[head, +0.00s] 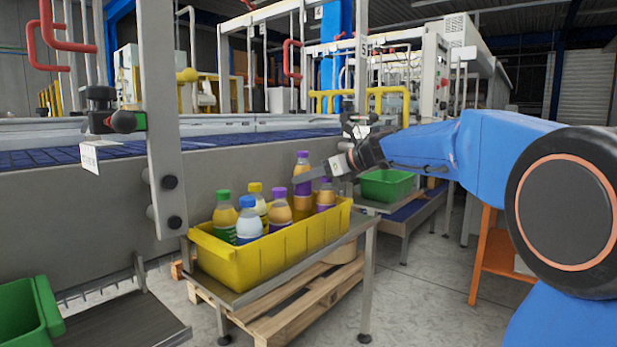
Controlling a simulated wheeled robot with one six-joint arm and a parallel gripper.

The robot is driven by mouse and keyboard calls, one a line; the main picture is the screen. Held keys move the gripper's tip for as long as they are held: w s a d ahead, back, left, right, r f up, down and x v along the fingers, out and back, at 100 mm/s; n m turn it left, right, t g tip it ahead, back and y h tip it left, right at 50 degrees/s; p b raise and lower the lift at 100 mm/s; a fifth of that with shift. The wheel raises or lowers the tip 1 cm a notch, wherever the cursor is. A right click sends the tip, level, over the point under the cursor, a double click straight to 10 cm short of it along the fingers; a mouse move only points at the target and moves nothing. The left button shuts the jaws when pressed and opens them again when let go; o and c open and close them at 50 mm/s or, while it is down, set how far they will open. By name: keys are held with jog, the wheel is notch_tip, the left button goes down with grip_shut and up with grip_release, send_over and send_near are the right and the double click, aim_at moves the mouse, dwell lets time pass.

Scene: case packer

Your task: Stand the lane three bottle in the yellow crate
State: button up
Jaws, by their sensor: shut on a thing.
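The yellow crate (275,252) stands on a metal stand in the middle of the head view. My gripper (303,176) reaches in from the right and is shut on a purple-capped bottle (303,189) with an orange body. The held bottle is upright over the back right part of the crate, its top well above the other bottles. Its lower end is hard to make out among the bottles, so I cannot tell whether it touches the crate floor. No lane marking shows on it.
The crate also holds a green-capped (224,217), a blue-capped (248,222), a yellow-capped (256,199) and two purple-capped bottles (280,212) (326,194). Green crates stand behind right (386,186) and at lower left (22,318). A grey post (164,120) rises left of the yellow crate.

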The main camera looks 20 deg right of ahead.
jog(key=shift+f, duration=0.45)
jog(key=o, duration=1.3)
jog(key=shift+c, duration=0.2)
jog(key=shift+r, duration=0.35)
jog(key=v, duration=1.2)
jog(key=shift+r, duration=0.3)
jog(key=shift+r, duration=0.1)
